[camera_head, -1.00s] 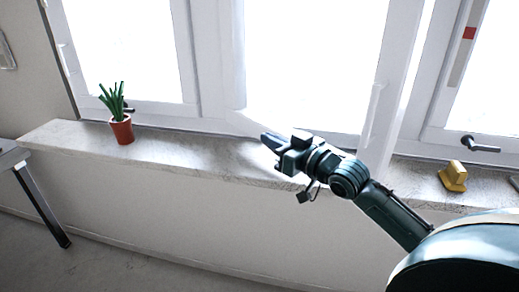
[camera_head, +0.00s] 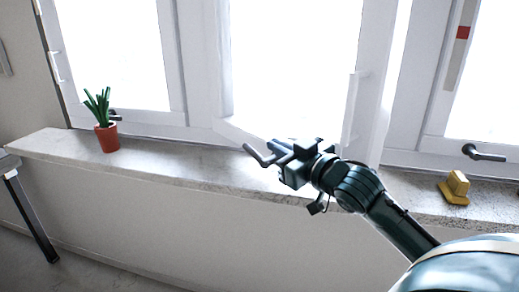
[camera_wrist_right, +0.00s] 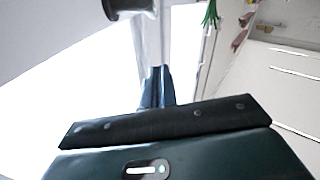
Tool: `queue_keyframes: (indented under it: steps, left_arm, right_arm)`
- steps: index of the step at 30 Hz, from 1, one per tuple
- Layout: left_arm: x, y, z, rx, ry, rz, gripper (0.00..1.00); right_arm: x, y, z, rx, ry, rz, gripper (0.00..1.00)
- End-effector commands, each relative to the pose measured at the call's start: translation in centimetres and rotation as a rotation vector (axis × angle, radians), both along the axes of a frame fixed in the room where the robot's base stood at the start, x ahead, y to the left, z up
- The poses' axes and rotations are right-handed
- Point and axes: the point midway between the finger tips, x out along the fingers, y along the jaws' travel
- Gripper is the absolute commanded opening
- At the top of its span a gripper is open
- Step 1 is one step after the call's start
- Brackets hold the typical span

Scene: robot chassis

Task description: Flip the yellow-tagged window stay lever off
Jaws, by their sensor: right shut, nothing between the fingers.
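My right gripper (camera_head: 281,146) is shut and empty, in front of the middle window above the sill; its closed fingers also show in the right wrist view (camera_wrist_right: 157,86). A dark bent lever (camera_head: 257,155) shows just left of its fingertips, partly hidden behind them; I cannot tell if they touch. A dark round knob-like part (camera_wrist_right: 128,6) is at the top of the wrist view. I see no yellow tag on any lever; it may be hidden or too small. Another dark lever (camera_head: 483,154) sits on the right window frame. My left gripper is not in view.
The stone sill (camera_head: 190,167) holds a potted plant (camera_head: 107,138) at left and a yellow block-like object (camera_head: 456,188) at right. The middle window sash (camera_head: 370,90) seems to stand ajar. A dark-legged table (camera_head: 30,215) is at far left. The sill between plant and gripper is clear.

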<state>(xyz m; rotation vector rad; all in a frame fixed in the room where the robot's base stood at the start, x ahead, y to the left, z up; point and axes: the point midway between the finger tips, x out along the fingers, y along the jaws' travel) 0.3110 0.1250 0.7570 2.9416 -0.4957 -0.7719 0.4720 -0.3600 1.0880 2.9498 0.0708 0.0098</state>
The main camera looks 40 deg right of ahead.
Motion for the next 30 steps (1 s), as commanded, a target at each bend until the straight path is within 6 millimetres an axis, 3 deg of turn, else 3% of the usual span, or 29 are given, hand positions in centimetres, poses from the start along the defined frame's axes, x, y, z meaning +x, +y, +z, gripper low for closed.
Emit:
queue_keyframes:
  steps: [12,15,18,30]
  left_arm:
    - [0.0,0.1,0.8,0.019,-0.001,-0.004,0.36]
    - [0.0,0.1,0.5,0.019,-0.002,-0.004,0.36]
    - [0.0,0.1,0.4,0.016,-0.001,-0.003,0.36]
    - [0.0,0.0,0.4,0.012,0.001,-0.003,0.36]
  right_arm:
    - [7.3,0.3,0.3,0.001,-0.002,-0.001,0.00]
    - [7.6,0.1,-2.0,0.003,0.004,0.000,0.00]
    - [7.9,-0.2,-3.0,0.001,0.002,0.001,0.00]
    - [8.1,-0.3,-3.9,-0.001,0.000,0.000,0.00]
